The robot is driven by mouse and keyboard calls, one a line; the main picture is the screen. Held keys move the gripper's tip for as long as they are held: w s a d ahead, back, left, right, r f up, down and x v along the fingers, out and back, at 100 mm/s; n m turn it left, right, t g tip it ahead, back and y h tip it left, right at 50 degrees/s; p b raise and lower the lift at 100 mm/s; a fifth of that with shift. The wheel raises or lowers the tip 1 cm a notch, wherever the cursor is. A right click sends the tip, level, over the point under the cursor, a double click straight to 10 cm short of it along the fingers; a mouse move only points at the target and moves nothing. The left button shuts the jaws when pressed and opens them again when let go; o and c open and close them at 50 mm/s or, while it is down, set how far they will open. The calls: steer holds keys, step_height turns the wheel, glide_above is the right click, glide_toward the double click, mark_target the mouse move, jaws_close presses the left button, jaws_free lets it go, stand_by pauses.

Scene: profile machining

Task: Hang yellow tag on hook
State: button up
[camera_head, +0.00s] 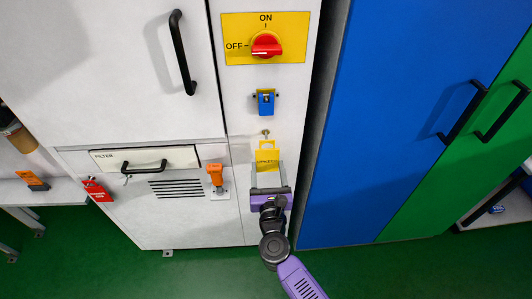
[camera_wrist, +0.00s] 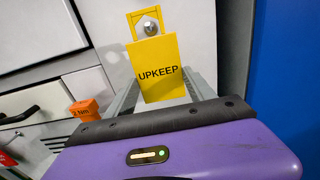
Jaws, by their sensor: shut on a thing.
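The yellow tag (camera_head: 267,155) is upright between the fingers of my gripper (camera_head: 267,171), which is shut on it. In the wrist view the tag (camera_wrist: 157,53) reads "UPKEEP" and has a frame-like loop at its top. The small metal hook (camera_head: 265,132) is on the white panel just above the tag in the head view. In the wrist view the round end of the hook (camera_wrist: 150,27) appears inside the loop's opening. I cannot tell whether the hook passes through the loop or stays behind it. The fingers of my gripper (camera_wrist: 164,88) flank the tag's lower part.
Above the hook are a blue padlock-like piece (camera_head: 266,103) and a red rotary switch (camera_head: 267,44) on a yellow plate. A blue cabinet (camera_head: 390,120) stands to the right.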

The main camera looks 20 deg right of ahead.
steer(key=shift+v, duration=1.75)
